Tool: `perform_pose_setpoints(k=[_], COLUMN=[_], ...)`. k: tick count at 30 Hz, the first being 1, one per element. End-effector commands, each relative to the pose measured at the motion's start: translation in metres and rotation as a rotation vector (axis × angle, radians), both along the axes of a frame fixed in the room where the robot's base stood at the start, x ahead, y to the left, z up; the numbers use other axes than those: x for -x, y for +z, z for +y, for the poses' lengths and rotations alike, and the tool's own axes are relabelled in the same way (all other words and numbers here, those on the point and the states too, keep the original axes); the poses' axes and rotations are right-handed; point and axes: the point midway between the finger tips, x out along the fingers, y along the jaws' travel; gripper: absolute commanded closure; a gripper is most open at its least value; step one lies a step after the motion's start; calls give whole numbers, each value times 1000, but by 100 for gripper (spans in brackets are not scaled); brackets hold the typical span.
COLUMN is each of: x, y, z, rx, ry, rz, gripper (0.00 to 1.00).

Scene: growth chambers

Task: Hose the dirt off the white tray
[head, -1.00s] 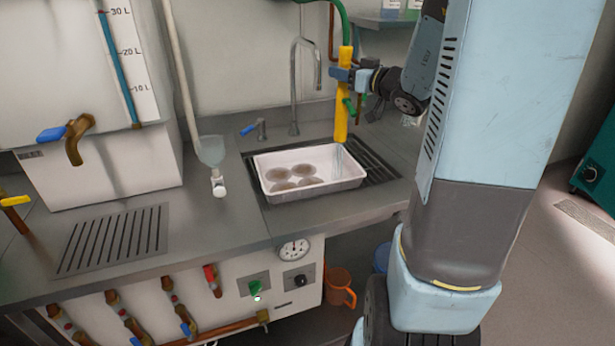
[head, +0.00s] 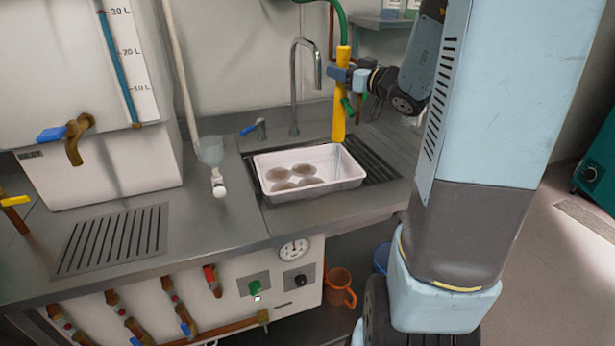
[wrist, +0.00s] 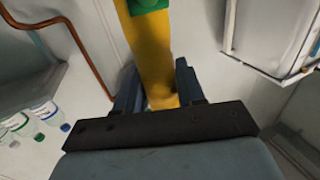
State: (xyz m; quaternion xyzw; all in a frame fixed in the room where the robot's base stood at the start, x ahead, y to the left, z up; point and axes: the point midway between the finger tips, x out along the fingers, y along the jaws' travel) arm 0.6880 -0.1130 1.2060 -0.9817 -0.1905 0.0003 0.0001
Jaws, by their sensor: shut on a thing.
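The white tray (head: 352,182) sits over the dark slatted drain in the metal counter. Several round brown dirt patches (head: 303,171) lie on its floor, mostly in the left and middle part. My gripper (head: 345,75) is shut on the yellow hose wand (head: 339,112), which hangs nearly upright with its lower end above the tray's back right part. The green hose (head: 341,22) runs up from the wand's top. In the wrist view the yellow wand (wrist: 152,55) is between the two fingers. I cannot clearly make out water below the wand.
A tall metal faucet (head: 294,90) stands behind the tray, with a blue-handled tap (head: 255,127) beside it. A funnel-shaped vessel (head: 210,152) is left of the tray. Bottles (wrist: 42,113) stand on a shelf. An orange jug (head: 339,286) is below the counter.

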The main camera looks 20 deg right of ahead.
Motion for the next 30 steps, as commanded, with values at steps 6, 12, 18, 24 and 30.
perform_pose_setpoints(k=[6,12,18,24,30], x=[1,1,1,2,2], y=[0,0,1,0,1], z=[13,25,36,47,58], rx=[0,1,0,1,-1], ry=[2,2,3,1,3], rz=[-1,-1,-2,0,-2], gripper=[98,98,98,98,98])
